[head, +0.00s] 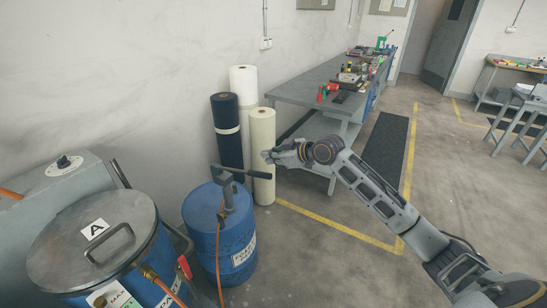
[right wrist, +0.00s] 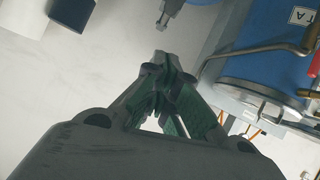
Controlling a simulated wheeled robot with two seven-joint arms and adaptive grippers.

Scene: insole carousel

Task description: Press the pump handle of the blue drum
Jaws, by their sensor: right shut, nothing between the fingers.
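The blue drum (head: 235,262) stands on the floor at the lower middle of the head view, with a white label on its side. A grey pump rises from its top, and its dark pump handle (head: 238,172) is a bar sticking out to the right. My right gripper (head: 268,156) is shut and empty. In the head view it appears just above the handle's right end, in front of the cream roll; I cannot tell how far apart they are. Its closed fingertips (right wrist: 162,62) show in the right wrist view. My left gripper is not in view.
A larger lidded blue tank (head: 150,265) with a red lever stands left of the drum. Dark (head: 226,125), white (head: 244,82) and cream rolls (head: 261,130) stand behind it by the wall. A workbench (head: 310,92) is further back.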

